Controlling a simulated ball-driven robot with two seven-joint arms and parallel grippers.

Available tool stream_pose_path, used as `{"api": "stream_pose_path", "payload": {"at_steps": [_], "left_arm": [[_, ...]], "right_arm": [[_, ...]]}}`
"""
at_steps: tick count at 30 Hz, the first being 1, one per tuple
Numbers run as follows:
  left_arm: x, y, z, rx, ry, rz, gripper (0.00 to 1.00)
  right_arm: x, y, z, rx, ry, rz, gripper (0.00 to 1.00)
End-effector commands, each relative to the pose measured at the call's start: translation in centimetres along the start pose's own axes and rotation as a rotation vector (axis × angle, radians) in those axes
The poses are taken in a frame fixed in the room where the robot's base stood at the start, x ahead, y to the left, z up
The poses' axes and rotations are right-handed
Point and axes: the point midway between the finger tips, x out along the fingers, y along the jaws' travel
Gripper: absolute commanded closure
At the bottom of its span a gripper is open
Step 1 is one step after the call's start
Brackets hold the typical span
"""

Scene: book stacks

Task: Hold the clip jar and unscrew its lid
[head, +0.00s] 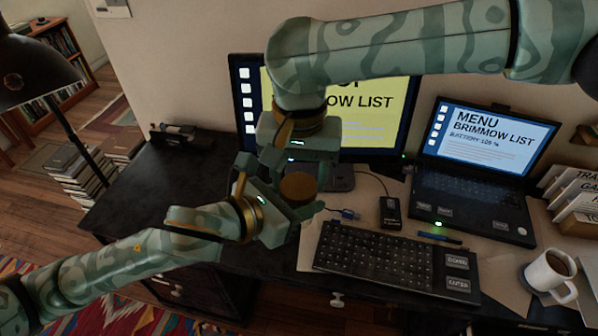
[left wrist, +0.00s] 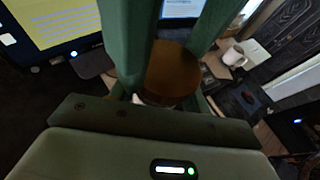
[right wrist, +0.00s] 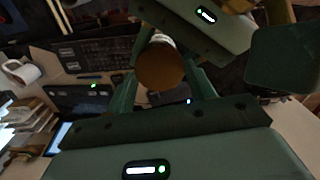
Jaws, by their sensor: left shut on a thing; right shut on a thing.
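The clip jar shows mainly as its round brown lid (head: 298,186), held in the air above the front left of the desk. The lid also shows in the left wrist view (left wrist: 172,72) and faces the camera in the right wrist view (right wrist: 160,68). A pale part of the jar body (right wrist: 162,40) shows beyond it there. My left gripper (head: 288,207) comes from the lower left and is shut on the jar. My right gripper (head: 299,172) comes down from above and is shut at the lid. The fingers hide most of the jar body.
A monitor (head: 388,115) stands close behind the grippers. A keyboard (head: 385,258), a laptop (head: 470,190) and a white mug (head: 548,274) stand to the right. A small black device (head: 390,212) lies near the keyboard. The desk's left end (head: 150,190) is mostly clear.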

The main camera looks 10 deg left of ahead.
Motion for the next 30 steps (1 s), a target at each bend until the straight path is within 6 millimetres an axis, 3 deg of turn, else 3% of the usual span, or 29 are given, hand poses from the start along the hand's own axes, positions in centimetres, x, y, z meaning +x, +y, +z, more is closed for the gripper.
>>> {"api": "stream_pose_path", "payload": {"at_steps": [3, 10, 11, 12, 13, 20, 30], "left_arm": [[0.0, 0.0, 0.0, 0.0, -0.001, -0.001, 1.0], [0.0, 0.0, 0.0, 0.0, -0.001, -0.001, 1.0], [0.0, 0.0, 0.0, 0.0, -0.001, -0.001, 1.0], [0.0, 0.0, 0.0, 0.0, -0.001, -0.001, 1.0], [0.0, 0.0, 0.0, 0.0, -0.001, -0.001, 1.0], [0.0, -0.1, 0.1, 0.0, -0.002, -0.002, 1.0], [0.0, 0.0, 0.0, 0.0, -0.001, -0.001, 1.0]], "right_arm": [[-0.1, -0.1, 0.0, -0.086, 0.0, -0.003, 0.73], [-0.1, -0.1, 0.0, -0.086, 0.001, -0.002, 0.73], [-0.1, -0.1, 0.0, -0.086, 0.001, -0.002, 0.37], [-0.1, -0.1, 0.0, -0.085, 0.001, -0.002, 0.26], [-0.1, 0.0, 0.0, -0.085, 0.001, -0.002, 0.24], [-0.3, -0.1, 0.0, -0.083, 0.001, -0.003, 0.24], [-4.4, 0.0, -0.1, -0.083, 0.001, -0.002, 0.24]]}}
